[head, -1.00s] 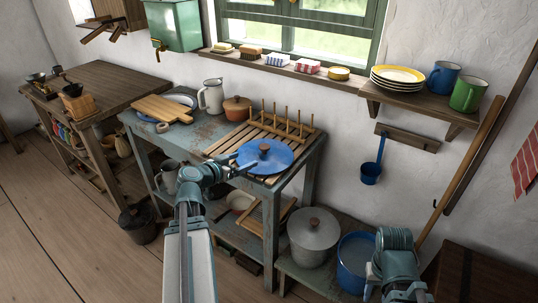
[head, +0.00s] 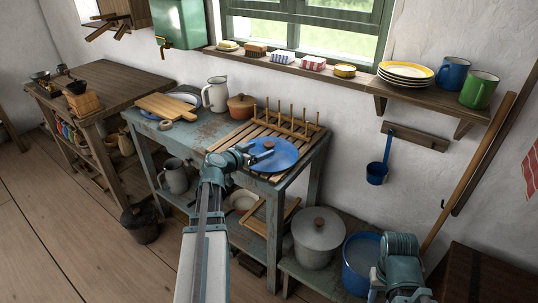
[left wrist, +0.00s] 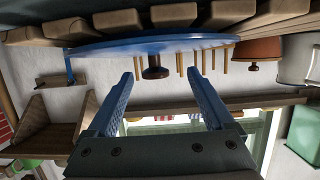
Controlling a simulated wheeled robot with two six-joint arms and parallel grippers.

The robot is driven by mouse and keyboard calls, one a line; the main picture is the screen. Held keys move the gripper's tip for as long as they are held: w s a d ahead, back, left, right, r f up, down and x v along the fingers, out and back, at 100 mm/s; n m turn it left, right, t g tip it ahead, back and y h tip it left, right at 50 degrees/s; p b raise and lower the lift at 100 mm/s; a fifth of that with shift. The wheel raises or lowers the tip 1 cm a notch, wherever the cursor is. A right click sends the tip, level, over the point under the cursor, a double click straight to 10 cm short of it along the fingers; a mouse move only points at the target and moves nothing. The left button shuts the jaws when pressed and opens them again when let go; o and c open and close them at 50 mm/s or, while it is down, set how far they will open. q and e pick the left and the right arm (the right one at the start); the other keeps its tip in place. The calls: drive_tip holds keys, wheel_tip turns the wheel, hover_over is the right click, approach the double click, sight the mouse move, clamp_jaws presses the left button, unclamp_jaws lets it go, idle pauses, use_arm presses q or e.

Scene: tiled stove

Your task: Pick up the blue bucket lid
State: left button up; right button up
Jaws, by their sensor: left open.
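The blue bucket lid (head: 286,156) is a round blue disc with a brown knob, lying on the wooden slatted rack (head: 242,134) on the worn blue-grey table. My left gripper (head: 262,154) is open at the lid's near left side, by its knob. In the left wrist view, which is upside down, the lid (left wrist: 110,50) spans the top and its dark knob (left wrist: 155,68) sits ahead, between the lines of the open fingers (left wrist: 163,85). The knob looks just beyond the fingertips, not gripped. Of my right arm only a link shows at the lower right; its gripper does not show.
Pegs (head: 292,121) stand upright behind the lid. A brown pot (head: 241,106), white jug (head: 215,94) and cutting board (head: 167,107) are on the table's left. A grey lidded pot (head: 318,242) and blue bucket (head: 358,274) stand on the low bench at right.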

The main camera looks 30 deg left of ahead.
sight(266, 146)
use_arm(q)
drive_tip(key=shift+d+r+b+x, duration=0.15)
drive_tip(key=shift+x, duration=0.75)
drive_tip(key=shift+d+r+b+x, duration=0.1)
drive_tip(key=shift+r+x, duration=0.05)
drive_tip(key=shift+x, duration=0.75)
drive_tip(key=shift+d+r+b+x, duration=0.1)
drive_tip(key=shift+d+b+x, duration=0.05)
drive_tip(key=shift+x, duration=0.7)
clamp_jaws()
